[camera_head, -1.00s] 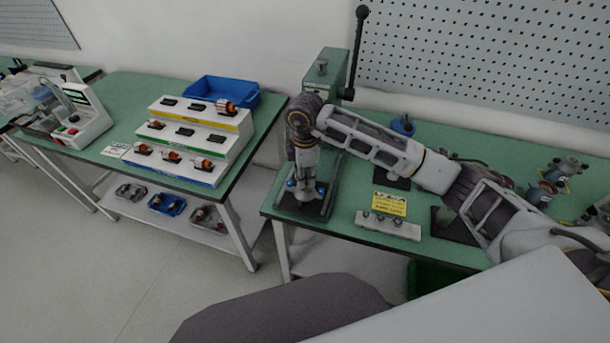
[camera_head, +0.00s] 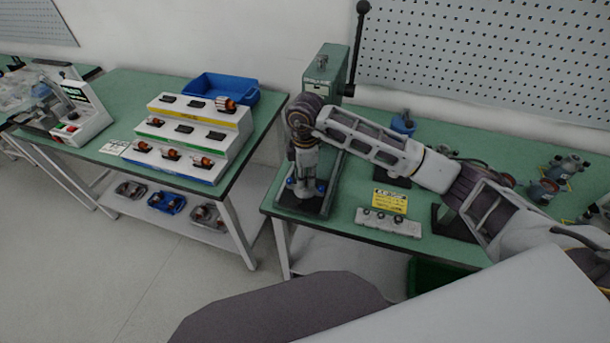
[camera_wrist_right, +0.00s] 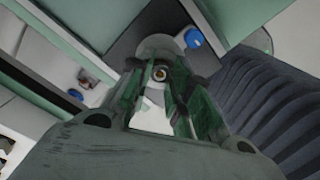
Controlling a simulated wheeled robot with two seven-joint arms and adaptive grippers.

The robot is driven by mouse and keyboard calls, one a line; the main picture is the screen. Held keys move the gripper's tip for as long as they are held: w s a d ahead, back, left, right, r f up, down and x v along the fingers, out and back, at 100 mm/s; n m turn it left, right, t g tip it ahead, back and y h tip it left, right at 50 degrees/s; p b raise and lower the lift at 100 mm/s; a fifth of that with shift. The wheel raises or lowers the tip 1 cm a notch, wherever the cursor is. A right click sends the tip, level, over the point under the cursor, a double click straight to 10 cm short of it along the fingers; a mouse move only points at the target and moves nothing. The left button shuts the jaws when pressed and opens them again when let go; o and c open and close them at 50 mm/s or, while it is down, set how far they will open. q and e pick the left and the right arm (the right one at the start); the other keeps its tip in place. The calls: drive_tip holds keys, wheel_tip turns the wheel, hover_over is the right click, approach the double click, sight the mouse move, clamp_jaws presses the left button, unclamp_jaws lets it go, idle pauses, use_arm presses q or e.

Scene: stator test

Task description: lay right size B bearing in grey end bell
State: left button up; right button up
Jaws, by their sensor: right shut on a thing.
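My right gripper (camera_head: 304,190) points down over the dark base of the green press in the head view. In the right wrist view its fingers (camera_wrist_right: 161,78) are closed on a small ring-shaped bearing (camera_wrist_right: 160,73). Just beyond the fingertips is a pale grey round part (camera_wrist_right: 156,45), which looks like the grey end bell on the press base. The fingers hide much of it, and I cannot tell whether the bearing touches it. My left gripper is not in view.
The green press (camera_head: 328,72) with its long lever stands behind my right gripper. A blue knob (camera_wrist_right: 193,38) sits beside the round part. A pale holder (camera_head: 388,222) with small parts and a yellow card (camera_head: 390,201) lies to the right. A stepped rack (camera_head: 192,138) stands on the left table.

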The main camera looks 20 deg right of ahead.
drive_tip(key=o, duration=0.7)
drive_tip(key=shift+o, duration=0.2)
drive_tip(key=shift+r, duration=0.15)
wheel_tip(320, 180, up, 12)
idle(0.5)
idle(0.9)
